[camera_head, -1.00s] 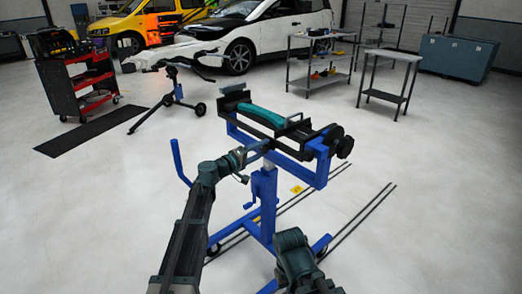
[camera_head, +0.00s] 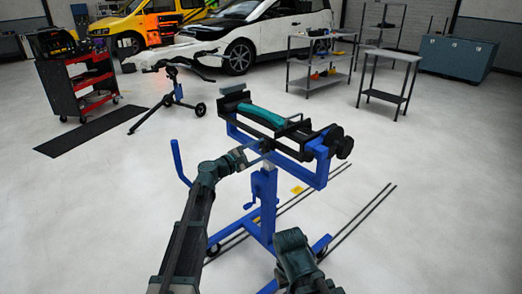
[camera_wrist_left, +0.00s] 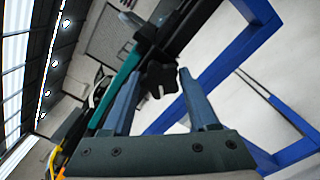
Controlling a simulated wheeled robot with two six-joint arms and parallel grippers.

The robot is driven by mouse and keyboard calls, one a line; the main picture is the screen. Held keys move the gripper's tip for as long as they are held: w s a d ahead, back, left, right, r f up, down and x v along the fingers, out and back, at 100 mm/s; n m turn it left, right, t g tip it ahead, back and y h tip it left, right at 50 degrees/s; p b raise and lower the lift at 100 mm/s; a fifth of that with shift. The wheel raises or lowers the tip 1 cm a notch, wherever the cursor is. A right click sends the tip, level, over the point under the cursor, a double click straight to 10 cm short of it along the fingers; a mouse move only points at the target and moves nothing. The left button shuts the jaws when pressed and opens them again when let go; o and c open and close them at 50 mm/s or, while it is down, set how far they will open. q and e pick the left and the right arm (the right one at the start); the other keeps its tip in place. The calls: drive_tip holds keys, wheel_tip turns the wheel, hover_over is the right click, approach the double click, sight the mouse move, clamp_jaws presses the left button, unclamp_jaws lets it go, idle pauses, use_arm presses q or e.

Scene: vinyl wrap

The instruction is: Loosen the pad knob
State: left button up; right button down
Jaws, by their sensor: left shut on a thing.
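The pad knob (camera_wrist_left: 158,81) is a black, star-shaped knob under the clamp's dark jaw. In the left wrist view it sits between the tips of my left gripper (camera_wrist_left: 158,75), whose two blue-grey fingers are shut on it. In the head view my left gripper (camera_head: 262,150) reaches in from the left at the near side of the clamp stand, and the knob is mostly hidden there. The blue clamp stand (camera_head: 264,195) is upright and holds a teal curved piece (camera_head: 266,115) between dark jaws.
Two larger black knobs (camera_head: 344,147) stick out at the clamp's right end. A blue lever (camera_head: 180,163) rises left of the stand. A red tool cart (camera_head: 80,85), a black mat (camera_head: 90,135) and grey tables (camera_head: 390,75) stand farther back. The floor around is open.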

use_arm(q)
drive_tip(key=n, duration=0.4)
drive_tip(key=shift+n, duration=0.3)
drive_tip(key=shift+a+n, duration=0.1)
drive_tip(key=shift+n, duration=2.2)
drive_tip(key=o, duration=1.4)
drive_tip(key=shift+c, duration=0.2)
drive_tip(key=v, duration=1.3)
drive_tip(key=shift+s+a, duration=0.25)
drive_tip(key=shift+a, duration=0.05)
drive_tip(key=shift+r, duration=0.1)
